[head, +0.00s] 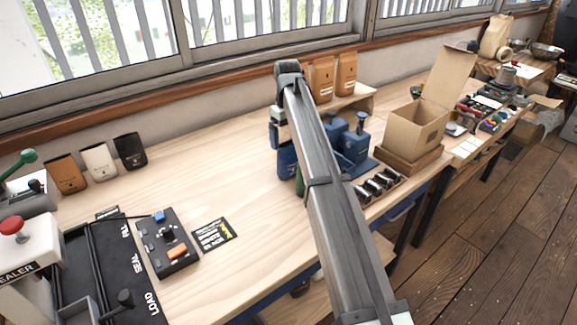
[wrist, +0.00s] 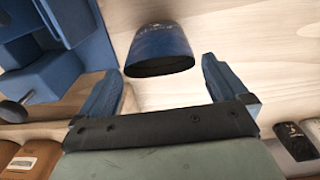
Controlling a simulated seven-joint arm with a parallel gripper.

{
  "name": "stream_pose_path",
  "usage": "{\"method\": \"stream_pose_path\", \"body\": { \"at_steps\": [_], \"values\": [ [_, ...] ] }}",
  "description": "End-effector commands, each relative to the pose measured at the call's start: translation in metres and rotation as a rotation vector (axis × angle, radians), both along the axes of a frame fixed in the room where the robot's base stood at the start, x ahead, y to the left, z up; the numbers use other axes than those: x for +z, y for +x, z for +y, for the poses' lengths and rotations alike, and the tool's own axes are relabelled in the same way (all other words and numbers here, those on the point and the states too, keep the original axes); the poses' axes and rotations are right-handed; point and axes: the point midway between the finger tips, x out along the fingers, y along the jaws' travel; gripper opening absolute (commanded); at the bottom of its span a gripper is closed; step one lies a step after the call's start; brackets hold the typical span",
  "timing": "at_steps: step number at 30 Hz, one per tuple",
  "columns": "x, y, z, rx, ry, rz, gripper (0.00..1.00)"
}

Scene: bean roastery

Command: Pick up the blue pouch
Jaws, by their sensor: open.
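The blue pouch (wrist: 161,46) shows in the wrist view, dark blue with pale lettering and a dark open-looking edge towards me. It lies centred between the lines of my two fingers, at about their tips. My gripper (wrist: 160,66) is open, with blue fingers on either side of the pouch and visible gaps on both sides. Nothing is held.
A blue machine (head: 352,145) stands close to the right of my arm; its blue body (wrist: 60,70) fills the left of the wrist view. Brown pouches (head: 322,78) stand on a shelf behind. Orange, white and black pouches (head: 98,162) stand left.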

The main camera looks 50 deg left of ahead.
Motion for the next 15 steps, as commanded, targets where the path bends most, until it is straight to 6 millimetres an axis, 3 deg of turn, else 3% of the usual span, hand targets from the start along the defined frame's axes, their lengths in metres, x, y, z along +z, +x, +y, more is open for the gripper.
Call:
{"method": "stream_pose_path", "body": {
  "at_steps": [9, 15],
  "values": [
    [-0.039, 0.001, -0.003, 0.0, -0.001, 0.0, 1.0],
    [-0.044, 0.001, -0.003, 0.0, 0.001, 0.0, 1.0]
  ]
}}
